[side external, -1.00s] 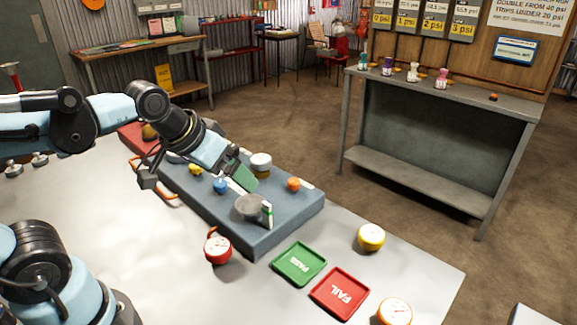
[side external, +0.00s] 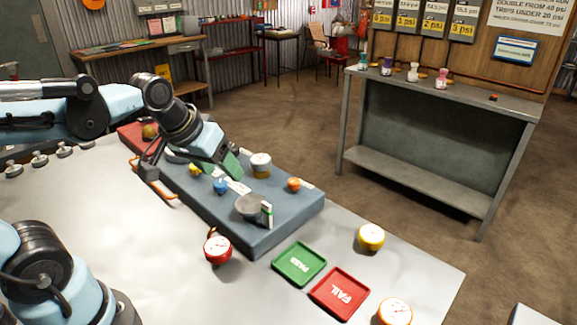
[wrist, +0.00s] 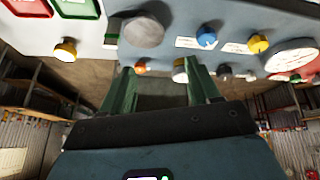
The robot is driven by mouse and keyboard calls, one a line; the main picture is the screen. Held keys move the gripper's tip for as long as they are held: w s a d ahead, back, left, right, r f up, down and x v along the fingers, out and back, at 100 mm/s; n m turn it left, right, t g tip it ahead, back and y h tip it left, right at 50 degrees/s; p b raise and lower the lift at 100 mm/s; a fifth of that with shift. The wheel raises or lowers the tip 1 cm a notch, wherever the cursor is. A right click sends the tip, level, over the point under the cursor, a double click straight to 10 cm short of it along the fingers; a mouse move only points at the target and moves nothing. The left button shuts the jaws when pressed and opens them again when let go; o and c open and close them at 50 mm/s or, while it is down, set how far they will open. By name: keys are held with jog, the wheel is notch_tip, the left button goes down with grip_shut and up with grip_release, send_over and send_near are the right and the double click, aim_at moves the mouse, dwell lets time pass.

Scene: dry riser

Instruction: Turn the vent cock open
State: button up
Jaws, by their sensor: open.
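A blue-grey panel block (side external: 290,222) lies on the bench, carrying several small knobs. A blue knob (side external: 220,186), a yellow knob (side external: 195,169) and an orange knob (side external: 294,184) show on it. The wrist view also shows the blue knob (wrist: 207,38), the yellow knob (wrist: 258,43) and the orange knob (wrist: 141,67). Their labels are too small to read, so I cannot tell which is the vent cock. My gripper (wrist: 160,68) is open and empty. In the side view my gripper (side external: 229,166) is over the panel, near the blue knob and the white-faced gauge.
A grey round disc (side external: 249,206) and a white-faced gauge (side external: 261,162) stand on the panel. A red gauge (side external: 217,249), a yellow gauge (side external: 371,237), a green PASS tray (side external: 281,270) and a red FAIL tray (side external: 322,304) are on the bench.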

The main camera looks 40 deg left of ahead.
jog(key=w+a+r+n+g, duration=0.3)
jog(key=w+a+n, duration=0.1)
jog(key=a+n, duration=0.5)
jog(key=n+g, duration=0.3)
jog(key=n, duration=0.4)
send_over(196, 170)
jog(key=a, duration=0.2)
jog(key=shift+h, duration=0.3)
jog(key=f, duration=1.2)
jog(key=shift+w+d+f, duration=0.25)
jog(key=shift+w+f, duration=0.1)
jog(key=c, duration=1)
jog(key=shift+c, duration=0.2)
